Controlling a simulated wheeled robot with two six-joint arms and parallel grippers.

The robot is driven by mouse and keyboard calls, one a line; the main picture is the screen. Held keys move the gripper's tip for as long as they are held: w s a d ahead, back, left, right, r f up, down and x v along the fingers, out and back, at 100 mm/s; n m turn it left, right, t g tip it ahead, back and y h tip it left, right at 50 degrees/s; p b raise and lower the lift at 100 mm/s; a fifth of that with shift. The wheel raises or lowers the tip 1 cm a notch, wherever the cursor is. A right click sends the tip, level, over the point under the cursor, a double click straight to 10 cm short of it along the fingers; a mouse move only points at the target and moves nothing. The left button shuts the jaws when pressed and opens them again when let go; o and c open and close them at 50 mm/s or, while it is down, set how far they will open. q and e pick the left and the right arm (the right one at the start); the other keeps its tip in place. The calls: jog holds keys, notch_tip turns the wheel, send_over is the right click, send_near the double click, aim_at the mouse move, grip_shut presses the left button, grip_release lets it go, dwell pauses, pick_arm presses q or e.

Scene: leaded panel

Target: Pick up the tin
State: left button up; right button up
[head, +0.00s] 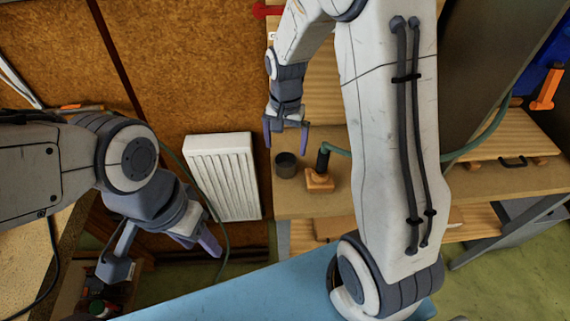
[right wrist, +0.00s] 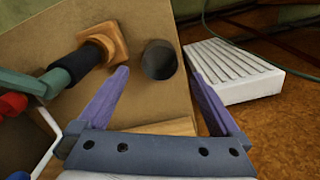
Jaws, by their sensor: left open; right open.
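The tin (head: 286,164) is a small dark grey cylinder standing on the wooden bench, near its left edge. It also shows in the right wrist view (right wrist: 159,61), ahead of and between the spread fingers. My right gripper (head: 286,137) is open and empty, just behind the tin in the head view; its purple fingers also show in the right wrist view (right wrist: 160,100). The fingers look apart from the tin. My left gripper (head: 165,258) is open and empty, at the lower left, away from the bench.
A soldering iron stand with a wooden base (head: 320,180) and a black-handled tool with green cable is close to the right of the tin. A white ribbed radiator (head: 224,176) is to the left. The bench top (head: 300,205) in front of the tin is clear.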

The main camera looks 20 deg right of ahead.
aim_at(285, 163)
notch_tip(285, 163, down, 3)
jog(key=shift+s+f, duration=0.1)
jog(key=shift+f, duration=0.1)
notch_tip(285, 163, down, 4)
jog(key=shift+f+p, duration=0.2)
jog(key=shift+p, duration=0.75)
jog(key=shift+f, duration=0.5)
jog(key=c, duration=1.3)
jog(key=shift+r, duration=0.15)
